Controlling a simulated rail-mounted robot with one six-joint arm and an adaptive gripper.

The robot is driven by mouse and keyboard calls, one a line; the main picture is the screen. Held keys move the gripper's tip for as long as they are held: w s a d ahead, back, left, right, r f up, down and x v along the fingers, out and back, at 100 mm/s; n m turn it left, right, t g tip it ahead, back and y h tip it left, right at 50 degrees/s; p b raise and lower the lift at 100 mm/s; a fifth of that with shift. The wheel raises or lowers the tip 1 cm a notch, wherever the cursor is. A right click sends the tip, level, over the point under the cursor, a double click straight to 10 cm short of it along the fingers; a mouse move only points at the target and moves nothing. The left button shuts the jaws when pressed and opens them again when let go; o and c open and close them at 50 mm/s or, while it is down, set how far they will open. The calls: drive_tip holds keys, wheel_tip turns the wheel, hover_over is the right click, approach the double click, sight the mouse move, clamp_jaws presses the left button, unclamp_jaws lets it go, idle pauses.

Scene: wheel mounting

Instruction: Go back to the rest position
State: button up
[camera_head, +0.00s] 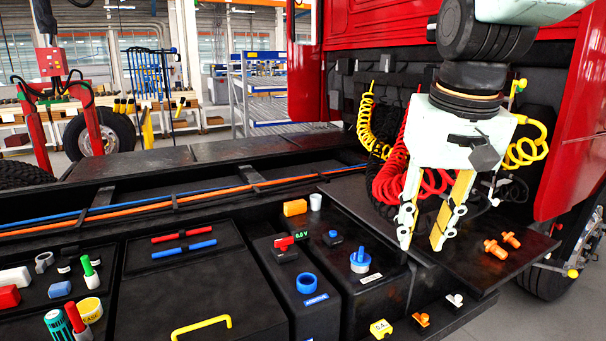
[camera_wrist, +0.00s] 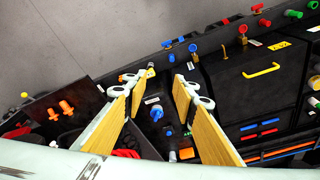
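My gripper (camera_head: 422,232) hangs from the arm at the right in the head view, above the right part of the black truck chassis (camera_head: 210,215). Its two fingers are spread apart with nothing between them. In the wrist view the gripper (camera_wrist: 160,80) also shows open and empty, with the chassis top below it. A blue knob (camera_head: 360,258) on the black box stands left of the fingers in the head view. Two orange fittings (camera_head: 503,243) lie on the black plate to the right of the fingers.
Red coiled hoses (camera_head: 392,185) and a yellow coil (camera_head: 525,150) hang close behind my gripper. The red truck cab (camera_head: 570,130) stands at the right. A wheel (camera_head: 100,133) stands by a red stand at the back left. Grey floor (camera_wrist: 80,40) is open beyond the chassis.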

drive_tip(key=s+f+b, duration=0.2)
drive_tip(key=s+f, duration=0.2)
drive_tip(key=s, duration=0.7)
drive_tip(key=s+f+n+t+b, duration=0.1)
drive_tip(key=s+f+b, duration=0.2)
drive_tip(key=s, duration=0.8)
drive_tip(key=shift+s+f, duration=0.4)
drive_tip(key=shift+f, duration=0.35)
